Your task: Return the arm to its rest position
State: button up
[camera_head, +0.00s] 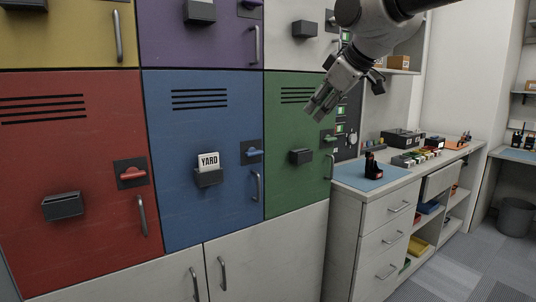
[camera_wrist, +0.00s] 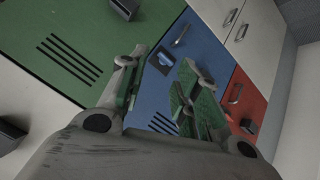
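My arm reaches in from the top right of the head view. My gripper (camera_head: 321,107) hangs in the air in front of the green locker door (camera_head: 290,180), pointing down and left. In the wrist view my gripper's two fingers (camera_wrist: 160,85) stand apart with nothing between them; the gap shows the blue locker door (camera_wrist: 200,45) behind. The gripper touches nothing that I can see.
Red (camera_head: 70,190), blue (camera_head: 190,130), yellow and purple lockers fill the left. A YARD card (camera_head: 208,161) stands in the blue door's holder. A counter with a blue mat (camera_head: 372,177), a black radio-like device and trays stands right. Grey floor is clear at lower right.

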jog(key=s+d+f+m+g+h, duration=0.2)
jog(key=s+d+f+m, duration=0.3)
jog(key=s+d+f, duration=0.4)
jog(key=s+d+f+m+g+h, duration=0.2)
jog(key=s+d+f+m, duration=0.4)
jog(key=s+d+f, duration=0.4)
jog(key=s+d, duration=0.4)
jog(key=s, duration=0.1)
jog(key=shift+d, duration=0.3)
